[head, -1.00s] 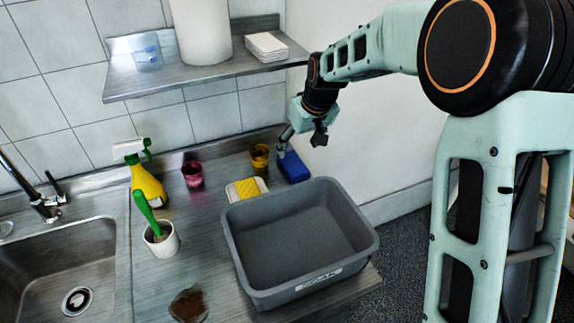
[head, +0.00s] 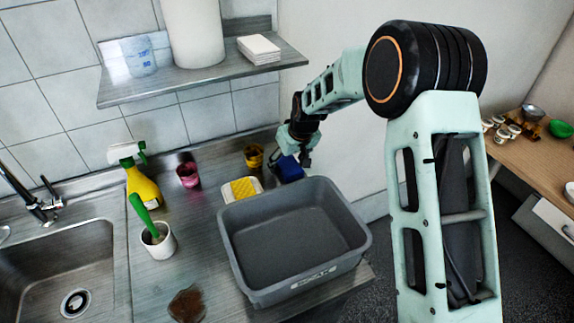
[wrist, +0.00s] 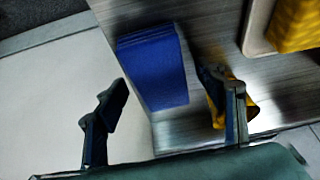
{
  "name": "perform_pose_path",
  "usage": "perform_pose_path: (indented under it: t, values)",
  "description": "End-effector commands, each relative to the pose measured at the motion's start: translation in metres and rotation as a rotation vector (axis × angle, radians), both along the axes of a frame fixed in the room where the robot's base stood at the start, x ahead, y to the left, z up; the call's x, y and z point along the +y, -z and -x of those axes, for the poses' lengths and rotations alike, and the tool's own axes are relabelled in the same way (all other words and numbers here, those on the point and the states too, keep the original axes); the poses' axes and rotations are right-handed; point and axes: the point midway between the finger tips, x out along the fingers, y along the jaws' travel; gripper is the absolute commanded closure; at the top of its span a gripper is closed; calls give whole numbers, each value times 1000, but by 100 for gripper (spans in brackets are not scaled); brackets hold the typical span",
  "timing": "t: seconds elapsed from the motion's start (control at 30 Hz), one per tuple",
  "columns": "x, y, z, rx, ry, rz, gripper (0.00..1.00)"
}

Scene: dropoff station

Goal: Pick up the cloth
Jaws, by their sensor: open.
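The cloth is a dark blue folded block (head: 289,169) on the steel counter by the back wall, behind the grey tub. My gripper (head: 294,160) is just above it in the head view and partly hides it. In the wrist view the cloth (wrist: 152,68) lies between and ahead of my open fingers (wrist: 172,95), showing its layered folded edge. One finger is over the pale wall side, the other over the counter beside a yellow cup. The jaws are empty. I cannot tell how much height is left above the cloth.
A yellow sponge on a white dish (head: 243,189) and the grey tub (head: 225,225) are near. A shelf (head: 200,77) hangs above left.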

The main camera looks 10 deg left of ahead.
Motion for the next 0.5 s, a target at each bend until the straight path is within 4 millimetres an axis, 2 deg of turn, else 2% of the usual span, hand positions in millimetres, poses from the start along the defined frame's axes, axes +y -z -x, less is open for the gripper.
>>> perform_pose_path:
  t: [0.1,0.43,0.5]
  values:
    - [0,0,0,-1,0,-1,36]
    - [0,-1,0,-1,0,-1,73]
    - [0,-1,0,-1,0,-1,76]
